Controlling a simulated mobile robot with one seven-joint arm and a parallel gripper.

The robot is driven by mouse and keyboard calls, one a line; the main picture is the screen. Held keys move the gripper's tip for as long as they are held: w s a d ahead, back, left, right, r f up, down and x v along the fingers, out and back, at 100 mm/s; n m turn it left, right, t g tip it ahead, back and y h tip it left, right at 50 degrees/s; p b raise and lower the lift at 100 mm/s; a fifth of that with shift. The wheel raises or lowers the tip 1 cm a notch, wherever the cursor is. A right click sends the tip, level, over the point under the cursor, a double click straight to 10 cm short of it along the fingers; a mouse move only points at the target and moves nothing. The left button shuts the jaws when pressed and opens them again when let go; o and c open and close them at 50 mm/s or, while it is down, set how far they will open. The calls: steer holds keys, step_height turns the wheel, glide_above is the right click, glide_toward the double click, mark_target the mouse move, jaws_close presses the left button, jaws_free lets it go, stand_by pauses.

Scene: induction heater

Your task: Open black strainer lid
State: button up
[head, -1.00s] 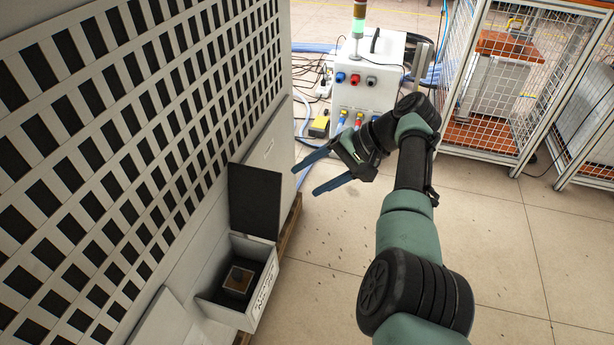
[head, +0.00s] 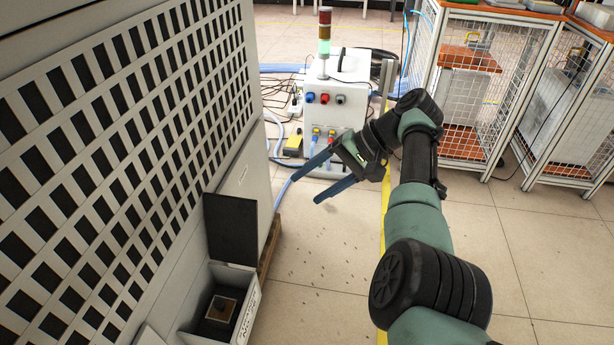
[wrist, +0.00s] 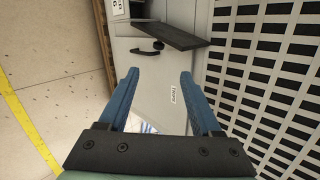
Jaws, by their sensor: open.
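A black flat panel (head: 232,228), which looks like the strainer lid, stands upright at the back edge of an open light grey box (head: 245,318) at the lower left in the head view. Inside the box sits a small brown block with a dark knob (head: 220,307). My gripper (head: 312,184) is open and empty, up and to the right of the panel and apart from it. In the wrist view a black panel (wrist: 172,35) juts from the grey cabinet beyond my open fingers (wrist: 158,78); a dark handle-like piece (wrist: 148,47) shows beside it.
A tall grey cabinet wall with black slots (head: 120,140) fills the left. A white control box (head: 335,105) with a signal light, cables and hoses stands behind my gripper. Wire-mesh cages (head: 480,90) stand at the right.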

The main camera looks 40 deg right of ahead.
steer(key=v, duration=0.4)
steer(key=shift+s+d+r, duration=0.1)
steer(key=shift+d+r, duration=0.05)
steer(key=shift+d, duration=0.15)
steer(key=shift+r, duration=0.1)
stand_by(0.9)
